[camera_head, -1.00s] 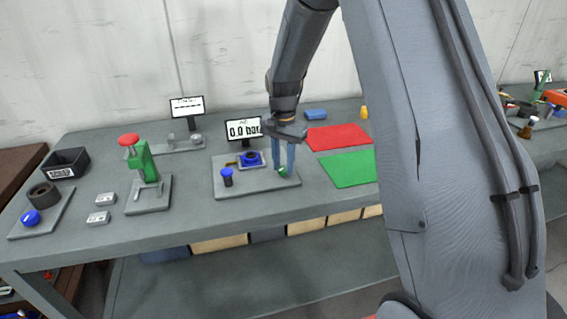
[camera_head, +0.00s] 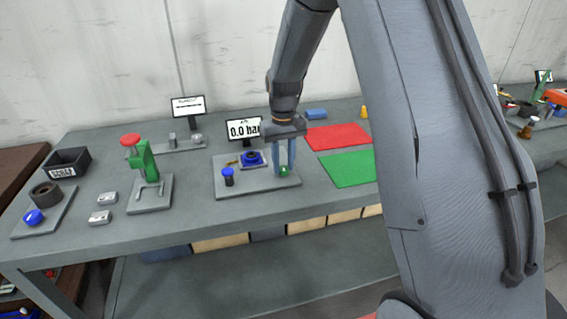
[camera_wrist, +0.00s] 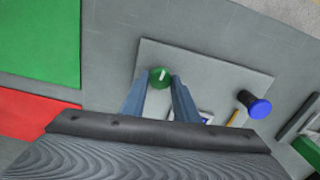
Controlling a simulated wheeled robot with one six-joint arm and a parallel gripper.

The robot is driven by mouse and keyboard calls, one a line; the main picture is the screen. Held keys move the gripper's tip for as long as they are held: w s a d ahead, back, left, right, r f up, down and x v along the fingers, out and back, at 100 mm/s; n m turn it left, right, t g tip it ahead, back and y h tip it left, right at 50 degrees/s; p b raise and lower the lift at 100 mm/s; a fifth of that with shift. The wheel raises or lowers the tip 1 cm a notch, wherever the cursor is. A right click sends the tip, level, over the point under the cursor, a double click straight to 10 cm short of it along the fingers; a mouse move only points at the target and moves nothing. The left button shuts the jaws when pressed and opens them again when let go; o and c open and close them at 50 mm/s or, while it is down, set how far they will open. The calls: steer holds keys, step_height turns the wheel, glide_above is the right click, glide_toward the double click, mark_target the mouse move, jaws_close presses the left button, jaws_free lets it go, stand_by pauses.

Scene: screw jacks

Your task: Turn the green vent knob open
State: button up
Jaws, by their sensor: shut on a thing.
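The green vent knob (camera_wrist: 160,77) sits on a grey base plate (camera_wrist: 205,65) and shows a white mark on its top in the wrist view. In the head view the knob (camera_head: 284,171) is at the plate's right end, partly hidden by the fingers. My gripper (camera_head: 284,163) points down at it. In the wrist view my gripper (camera_wrist: 160,85) has its two blue-grey fingers on either side of the knob, shut on it. A display (camera_head: 243,129) behind the plate reads 0.0 bar.
A blue-topped post (camera_head: 228,176) and a blue ring part (camera_head: 252,159) stand on the same plate. Green (camera_head: 350,168) and red (camera_head: 337,137) mats lie to the right. A green press with a red top (camera_head: 146,160) stands to the left.

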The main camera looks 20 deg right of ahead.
mark_target(283, 167)
steer(key=shift+w+r+n, duration=0.1)
steer(key=shift+n, duration=0.5)
steer(key=o, duration=1.1)
steer(key=shift+c, duration=0.2)
step_height(283, 167, up, 8)
steer(key=shift+f+b, duration=0.1)
steer(key=shift+b, duration=0.9)
steer(key=s+f+m, duration=0.1)
steer(key=s+f, duration=0.1)
steer(key=s, duration=1.1)
steer(key=s+f+m+t, duration=0.1)
steer(key=s+f, duration=0.1)
steer(key=s, duration=1)
steer(key=shift+s+d+f, duration=0.2)
steer(key=shift+s+f, duration=0.05)
steer(key=shift+s, duration=0.15)
